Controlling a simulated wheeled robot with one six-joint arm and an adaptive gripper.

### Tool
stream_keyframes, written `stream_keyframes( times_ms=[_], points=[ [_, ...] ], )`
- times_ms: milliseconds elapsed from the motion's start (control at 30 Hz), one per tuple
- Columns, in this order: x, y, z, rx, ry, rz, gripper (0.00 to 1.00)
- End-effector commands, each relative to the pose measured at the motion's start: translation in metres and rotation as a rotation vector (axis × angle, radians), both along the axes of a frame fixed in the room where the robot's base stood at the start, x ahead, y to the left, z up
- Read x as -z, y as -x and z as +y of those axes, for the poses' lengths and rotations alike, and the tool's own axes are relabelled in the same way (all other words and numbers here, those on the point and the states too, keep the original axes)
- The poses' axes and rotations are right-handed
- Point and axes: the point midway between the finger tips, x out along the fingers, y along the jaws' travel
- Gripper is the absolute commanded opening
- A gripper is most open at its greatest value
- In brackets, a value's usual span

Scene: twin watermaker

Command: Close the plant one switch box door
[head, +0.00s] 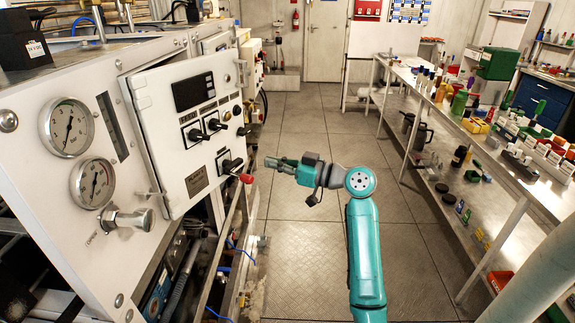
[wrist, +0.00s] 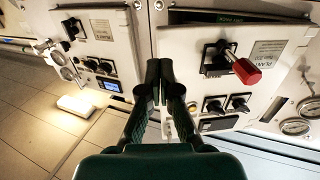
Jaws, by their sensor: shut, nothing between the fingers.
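The plant one switch box door (head: 158,112) is the white panel at left in the head view, with a small display, black knobs and a red-tipped handle (head: 246,178). In the wrist view the door (wrist: 185,45) is at right, its label partly readable as "PLAN". A dark gap along its upper edge there shows it standing slightly ajar. My gripper (head: 268,162) is shut and empty, just right of the red-tipped handle in the head view. In the wrist view the closed fingertips (wrist: 160,68) appear beside the door's left edge. Contact cannot be told.
Pressure gauges (head: 67,128) and a valve knob (head: 135,219) sit left of the door. Another switch panel (wrist: 95,45) appears at left in the wrist view. The floor aisle (head: 310,140) is open. A long bench (head: 500,165) with bottles and boxes runs along the right.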

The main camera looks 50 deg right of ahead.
Motion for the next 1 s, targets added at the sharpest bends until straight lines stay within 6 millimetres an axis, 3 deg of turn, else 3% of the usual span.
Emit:
stream_keyframes(
  times_ms=[200,400,1000],
  points=[
    [0.0,-0.039,0.013,-0.002,0.0,0.0,0.0],
    [0.0,-0.064,0.021,-0.001,0.0,0.0,0.0],
    [0.0,-0.076,0.024,-0.006,-0.001,0.001,0.0]
  ],
)
